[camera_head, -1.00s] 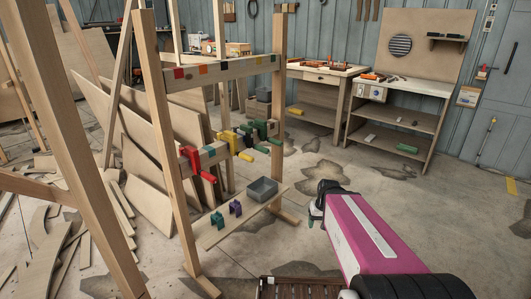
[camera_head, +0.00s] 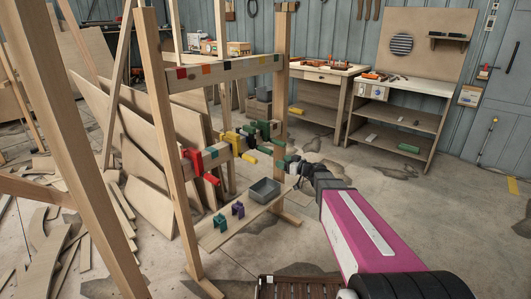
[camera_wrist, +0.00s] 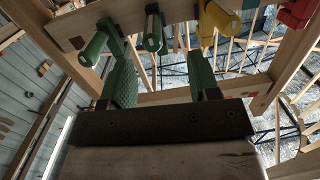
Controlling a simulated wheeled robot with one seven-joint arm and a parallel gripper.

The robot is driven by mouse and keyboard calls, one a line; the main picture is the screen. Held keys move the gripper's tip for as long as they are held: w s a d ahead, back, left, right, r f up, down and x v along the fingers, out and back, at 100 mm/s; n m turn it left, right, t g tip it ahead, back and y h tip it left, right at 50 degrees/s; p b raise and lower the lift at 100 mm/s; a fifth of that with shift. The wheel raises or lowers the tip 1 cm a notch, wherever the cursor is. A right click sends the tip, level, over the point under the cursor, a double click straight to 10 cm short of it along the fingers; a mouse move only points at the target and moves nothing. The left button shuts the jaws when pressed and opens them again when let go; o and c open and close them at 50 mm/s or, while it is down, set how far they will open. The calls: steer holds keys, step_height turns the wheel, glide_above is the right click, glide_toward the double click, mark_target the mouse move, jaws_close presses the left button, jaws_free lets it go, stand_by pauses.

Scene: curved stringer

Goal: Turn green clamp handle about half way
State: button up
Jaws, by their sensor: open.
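Green clamps grip the wooden rail at its right end. A green clamp handle (camera_head: 277,143) sticks out toward my gripper in the head view. In the wrist view, one green handle (camera_wrist: 93,48) lies at the left, near my left fingertip. A second, darker green handle (camera_wrist: 154,34) lies in front of the gap between my fingers. My gripper (camera_head: 291,162) is close in front of the rail's right end. In the wrist view my gripper (camera_wrist: 160,70) has its two green fingers wide apart with nothing between them. Whether a finger touches a handle I cannot tell.
The floor on the right is clear.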

mark_target(267, 151)
steer(key=shift+t, duration=0.4)
steer(key=x, duration=0.7)
steer(key=w+r+x, duration=0.1)
steer(key=x, duration=0.3)
steer(key=shift+w+d+r, duration=0.1)
steer(key=shift+w, duration=0.05)
steer(key=shift+c, duration=0.3)
steer(key=c, duration=0.9)
